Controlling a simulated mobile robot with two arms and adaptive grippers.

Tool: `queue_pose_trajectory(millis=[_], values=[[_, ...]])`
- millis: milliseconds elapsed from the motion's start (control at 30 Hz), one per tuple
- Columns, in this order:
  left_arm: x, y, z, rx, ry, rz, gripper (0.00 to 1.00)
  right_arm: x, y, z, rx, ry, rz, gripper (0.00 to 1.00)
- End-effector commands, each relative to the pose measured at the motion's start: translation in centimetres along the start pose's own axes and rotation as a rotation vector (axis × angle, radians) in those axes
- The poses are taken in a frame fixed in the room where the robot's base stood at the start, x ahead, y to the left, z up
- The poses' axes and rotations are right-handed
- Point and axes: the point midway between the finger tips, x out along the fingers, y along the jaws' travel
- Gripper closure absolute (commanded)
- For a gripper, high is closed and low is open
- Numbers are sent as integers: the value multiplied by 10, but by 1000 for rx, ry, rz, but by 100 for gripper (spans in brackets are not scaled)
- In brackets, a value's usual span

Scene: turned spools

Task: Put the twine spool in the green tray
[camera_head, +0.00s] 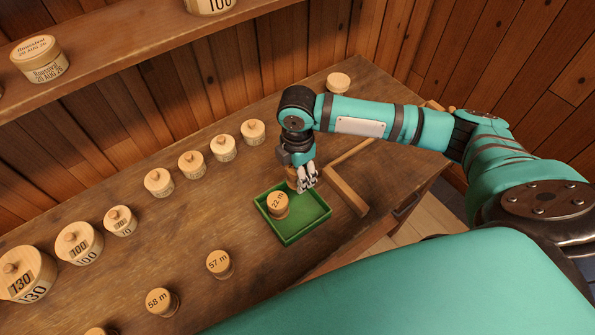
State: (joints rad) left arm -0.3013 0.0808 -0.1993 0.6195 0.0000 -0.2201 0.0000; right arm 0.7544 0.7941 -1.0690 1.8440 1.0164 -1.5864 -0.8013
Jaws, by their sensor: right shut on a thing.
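The green tray (318,222) lies on the workbench near its front edge. A wooden spool (278,206) marked "22 m" is inside it, toward the left. My right gripper (307,182) points down over the back part of the tray. It is shut on a small wooden piece (291,173), mostly hidden behind the fingers; I cannot tell whether this is the twine spool. Spools marked "57 m" (219,264) and "58 m" (161,302) stand on the bench left of the tray. My left gripper is not in view.
Several lidded round containers (192,164) stand in a row along the back of the workbench (185,220). An angled wooden bar (345,190) lies close to the tray's right side. A shelf (130,52) runs above the bench. Bare bench lies left of the tray.

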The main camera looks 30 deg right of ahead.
Motion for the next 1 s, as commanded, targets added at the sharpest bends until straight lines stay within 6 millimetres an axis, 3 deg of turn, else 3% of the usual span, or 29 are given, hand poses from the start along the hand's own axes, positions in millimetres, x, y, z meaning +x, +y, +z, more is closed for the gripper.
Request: queue_pose_trajectory(millis=[33,500,800,1000], values=[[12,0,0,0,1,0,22,10,0,0,0,0,1,82],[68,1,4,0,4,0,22,53,0,0,1,-2,1,82],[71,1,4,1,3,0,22,83,0,0,3,-1,-2,82],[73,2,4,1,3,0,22,92,0,0,2,0,-1,82]])
